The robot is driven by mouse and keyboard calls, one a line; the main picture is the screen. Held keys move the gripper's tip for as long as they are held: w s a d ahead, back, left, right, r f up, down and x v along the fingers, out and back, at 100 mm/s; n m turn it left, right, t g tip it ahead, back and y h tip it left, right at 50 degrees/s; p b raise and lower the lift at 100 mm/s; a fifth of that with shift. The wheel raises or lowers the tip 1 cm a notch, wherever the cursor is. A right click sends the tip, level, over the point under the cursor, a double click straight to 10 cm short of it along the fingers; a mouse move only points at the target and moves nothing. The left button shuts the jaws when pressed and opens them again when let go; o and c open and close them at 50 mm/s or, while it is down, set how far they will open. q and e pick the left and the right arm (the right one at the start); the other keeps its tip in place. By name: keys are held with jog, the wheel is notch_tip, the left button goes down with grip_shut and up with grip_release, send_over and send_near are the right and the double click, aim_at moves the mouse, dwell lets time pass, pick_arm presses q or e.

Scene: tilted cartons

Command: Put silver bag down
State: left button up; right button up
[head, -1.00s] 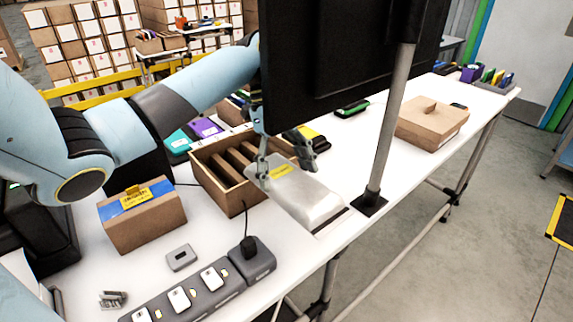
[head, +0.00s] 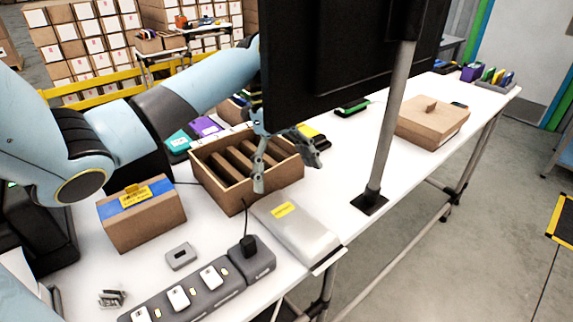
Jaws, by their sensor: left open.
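The silver bag (head: 305,238) lies flat on the white table near its front edge, with a yellow label on its top. Its near right end reaches the table edge. My left gripper (head: 288,178) is open and empty. It hangs just above and behind the bag, in front of the divided wooden box, apart from the bag. My right gripper is not in view.
The divided wooden box (head: 238,166) stands behind the bag. A taped carton (head: 142,218) is at left, and a grey power strip (head: 205,290) is in front. A dark monitor on a pole (head: 385,150) blocks the middle. A brown carton (head: 432,122) sits farther right.

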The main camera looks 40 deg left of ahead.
pick_arm(q)
jog(key=s+b+v, duration=0.1)
jog(key=v, duration=1.1)
jog(key=shift+w+r, duration=0.4)
jog(key=shift+w, duration=0.1)
